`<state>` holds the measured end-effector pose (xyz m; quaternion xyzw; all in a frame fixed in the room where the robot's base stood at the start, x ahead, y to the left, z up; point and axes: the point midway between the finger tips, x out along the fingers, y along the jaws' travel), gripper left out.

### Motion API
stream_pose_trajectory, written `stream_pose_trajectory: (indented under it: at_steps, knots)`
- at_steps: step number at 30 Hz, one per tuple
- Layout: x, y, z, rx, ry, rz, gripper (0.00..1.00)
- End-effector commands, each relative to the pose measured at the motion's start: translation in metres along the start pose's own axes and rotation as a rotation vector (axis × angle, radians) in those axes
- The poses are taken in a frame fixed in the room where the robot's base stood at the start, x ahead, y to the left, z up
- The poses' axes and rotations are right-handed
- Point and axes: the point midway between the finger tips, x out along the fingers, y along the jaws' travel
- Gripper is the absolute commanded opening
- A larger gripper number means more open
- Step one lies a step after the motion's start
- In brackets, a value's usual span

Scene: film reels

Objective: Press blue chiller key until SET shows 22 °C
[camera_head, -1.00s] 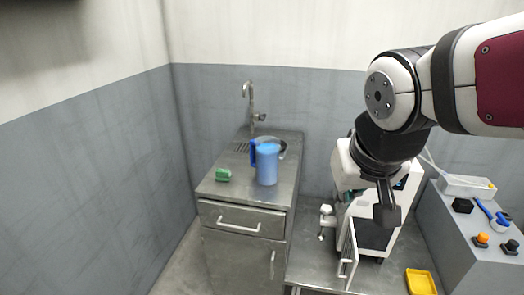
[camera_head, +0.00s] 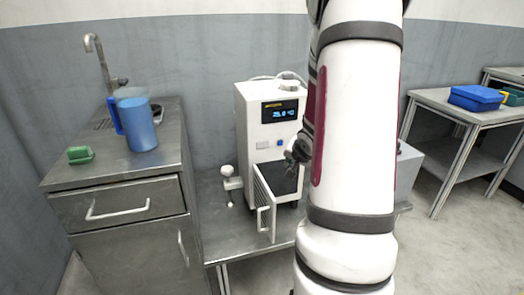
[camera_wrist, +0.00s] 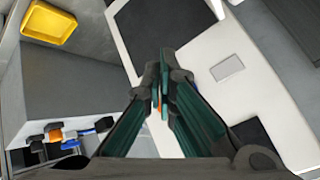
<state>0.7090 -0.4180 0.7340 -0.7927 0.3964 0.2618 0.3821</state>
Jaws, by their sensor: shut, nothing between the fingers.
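The white chiller (camera_head: 245,118) stands on a low metal table in the head view. Its dark display (camera_head: 280,111) shows lit blue figures too small to read surely. Below it are a grey key (camera_head: 263,145) and the blue key (camera_head: 280,143). My gripper (camera_head: 294,158) is at the chiller's front, just right of and slightly below the blue key; contact cannot be told. In the wrist view my gripper (camera_wrist: 165,62) is shut and empty, pointing across the white front panel. The grey key (camera_wrist: 227,68) shows right of the fingertips; I cannot make out the blue key there.
The chiller's lower door (camera_head: 263,205) hangs open. A metal sink cabinet (camera_head: 110,172) with a blue jug (camera_head: 138,125) and green sponge (camera_head: 80,154) stands left. A blue case (camera_head: 476,97) sits on a right table. A yellow tray (camera_wrist: 48,22) shows in the wrist view.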

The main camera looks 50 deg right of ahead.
Motion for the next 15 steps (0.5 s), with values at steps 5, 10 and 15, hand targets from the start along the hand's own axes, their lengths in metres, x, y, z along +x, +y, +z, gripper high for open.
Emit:
stream_pose_trajectory:
  at_steps: [5,10,15]
  knots:
    - [0.0106,0.0097,0.0025,0.029,0.0,-0.01,0.0]
    - [0.0097,0.0089,0.0019,0.028,0.0,-0.01,0.0]
    - [0.0109,0.0078,0.0012,0.027,0.0,-0.011,0.0]
